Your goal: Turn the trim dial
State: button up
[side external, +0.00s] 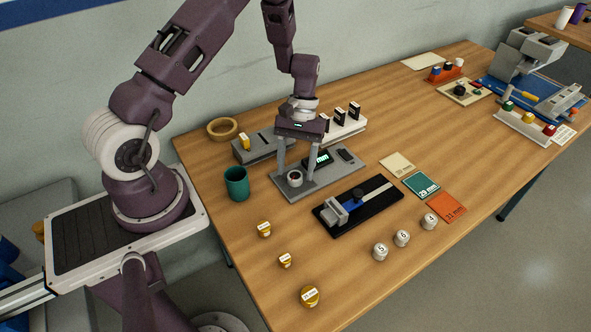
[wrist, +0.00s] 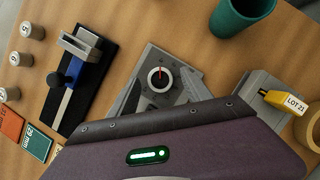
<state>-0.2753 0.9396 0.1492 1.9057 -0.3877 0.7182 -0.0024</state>
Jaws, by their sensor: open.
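The trim dial (side external: 295,178) is a round dark knob with a pale ring, at the front left of a grey gauge base (side external: 290,193) with a lit green display (side external: 318,158). In the wrist view the dial (wrist: 160,79) shows a red pointer line, pointing roughly up in the picture. My gripper (side external: 302,164) is above the gauge base, with its two grey fingers apart and pointing down. The dial is beside the left finger in the side view, and I see no contact.
A green cup (side external: 237,183) stands left of the base. A black slide fixture (side external: 358,206) lies in front. Numbered weights (side external: 401,238), brass pieces (side external: 310,296) and colored cards (side external: 420,185) lie around. A grey block with a yellow tag (wrist: 283,100) stands behind. The front-right table is clear.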

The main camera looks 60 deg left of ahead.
jog(key=v, duration=0.6)
jog(key=s+d+r+m+t+y, duration=0.1)
jog(key=s+d+r+m+t, duration=0.2)
jog(key=r, duration=0.7)
jog(key=s+d+r+m+t+y, duration=0.15)
jog(key=d+r, duration=0.25)
jog(key=r, duration=0.5)
jog(key=s+d+r+m+t, duration=0.2)
jog(key=s+r, duration=0.1)
jog(key=s, duration=0.4)
jog(key=s+d+r+m+t, duration=0.1)
jog(key=s+r+m+t, duration=0.1)
jog(key=s, duration=0.5)
jog(key=shift+s+d+r, duration=0.35)
jog(key=shift+d+r, duration=0.05)
jog(key=shift+t+y, duration=0.25)
